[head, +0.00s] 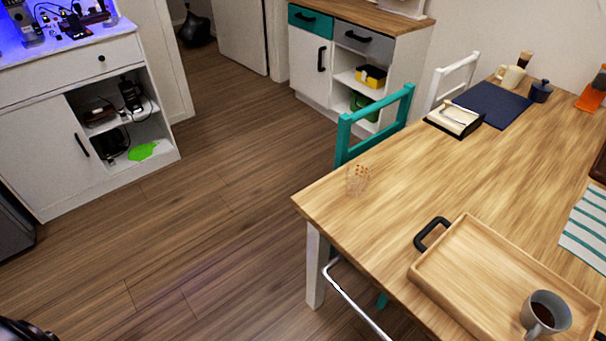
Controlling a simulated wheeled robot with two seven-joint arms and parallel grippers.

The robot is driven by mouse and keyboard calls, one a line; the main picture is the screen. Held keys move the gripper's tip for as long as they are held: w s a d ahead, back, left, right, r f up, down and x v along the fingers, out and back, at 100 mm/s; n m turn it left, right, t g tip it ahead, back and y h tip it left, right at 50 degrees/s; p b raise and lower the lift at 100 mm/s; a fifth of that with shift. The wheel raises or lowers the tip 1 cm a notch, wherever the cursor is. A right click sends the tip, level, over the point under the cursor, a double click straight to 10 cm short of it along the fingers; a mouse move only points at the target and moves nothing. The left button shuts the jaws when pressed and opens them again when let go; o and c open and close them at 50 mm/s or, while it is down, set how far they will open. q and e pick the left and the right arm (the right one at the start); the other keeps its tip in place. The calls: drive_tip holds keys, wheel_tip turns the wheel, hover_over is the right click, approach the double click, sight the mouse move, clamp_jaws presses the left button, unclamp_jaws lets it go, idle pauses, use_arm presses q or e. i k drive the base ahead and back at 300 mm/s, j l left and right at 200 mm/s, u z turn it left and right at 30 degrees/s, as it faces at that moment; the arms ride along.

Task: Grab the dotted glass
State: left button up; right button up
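The dotted glass (357,180) is a clear tumbler with small orange-brown dots. It stands upright on the wooden table (400,190), near the table's far left corner and close to its left edge. Nothing touches it and nothing hides it. Neither of my grippers can be made out in the head view.
A wooden tray (470,260) with black handles holds a grey mug (545,313) of dark liquid. A teal chair (372,125) stands against the table's far edge. A napkin box (455,118) and a dark blue mat (493,104) lie farther back. Open floor (200,230) lies left of the table.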

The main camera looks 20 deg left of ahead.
sight(359, 172)
drive_tip(key=u, duration=0.1)
drive_tip(key=z, duration=0.75)
drive_tip(key=j+z, duration=1)
drive_tip(key=k+j+z, duration=0.1)
drive_tip(key=j+z, duration=0.4)
drive_tip(key=j, duration=0.15)
